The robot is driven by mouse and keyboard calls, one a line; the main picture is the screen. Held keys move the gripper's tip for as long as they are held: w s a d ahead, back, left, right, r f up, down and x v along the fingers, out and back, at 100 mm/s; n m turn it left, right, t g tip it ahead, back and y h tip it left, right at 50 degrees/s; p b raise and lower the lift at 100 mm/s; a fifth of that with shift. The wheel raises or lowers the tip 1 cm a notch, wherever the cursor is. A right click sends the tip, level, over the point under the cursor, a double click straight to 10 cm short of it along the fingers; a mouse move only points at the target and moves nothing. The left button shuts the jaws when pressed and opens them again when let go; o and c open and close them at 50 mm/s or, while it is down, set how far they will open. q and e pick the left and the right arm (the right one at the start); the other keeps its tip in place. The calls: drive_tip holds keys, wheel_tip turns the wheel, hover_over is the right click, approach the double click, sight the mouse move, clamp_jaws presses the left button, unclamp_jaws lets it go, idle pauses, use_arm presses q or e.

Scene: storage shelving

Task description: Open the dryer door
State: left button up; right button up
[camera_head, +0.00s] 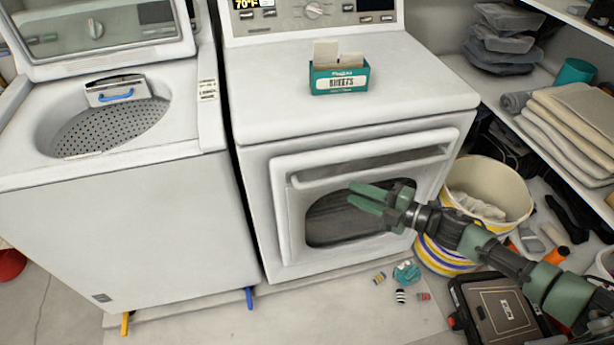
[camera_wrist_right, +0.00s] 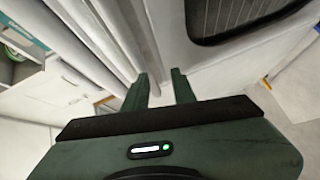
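The white dryer (camera_head: 260,100) stands in the middle of the head view. Its front door (camera_head: 292,225) looks shut, with a dark window (camera_head: 330,222) and a wide bar-like handle (camera_head: 330,177) along the top. My right gripper (camera_head: 357,194) is in front of the door, just below the handle in the picture, its green fingers pointing left. In the right wrist view, the fingers (camera_wrist_right: 160,88) are apart with nothing between them, close to the white door front. The dark window (camera_wrist_right: 235,15) shows at upper right there. I cannot tell whether they touch the door. My left gripper is not in view.
A washer (camera_head: 120,220) with its lid up stands left of the dryer. A teal dryer-sheet box (camera_head: 339,80) sits on the dryer. A striped bin (camera_head: 490,190), a dark case (camera_head: 497,310) and shelves are on the right. Small items (camera_head: 400,295) lie on the floor ahead.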

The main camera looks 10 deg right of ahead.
sight(326, 180)
drive_tip(key=shift+a+r+n+g+y, duration=0.4)
drive_tip(key=shift+a+r+n+y, duration=0.2)
drive_tip(key=shift+a+r+n, duration=0.45)
drive_tip(key=x, duration=0.3)
drive_tip(key=p+x, duration=0.1)
drive_tip(key=x, duration=0.2)
drive_tip(key=shift+r, duration=0.2)
drive_tip(key=shift+w+a+f, duration=0.2)
drive_tip(key=shift+w+a, duration=0.25)
drive_tip(key=shift+a, duration=0.05)
clamp_jaws()
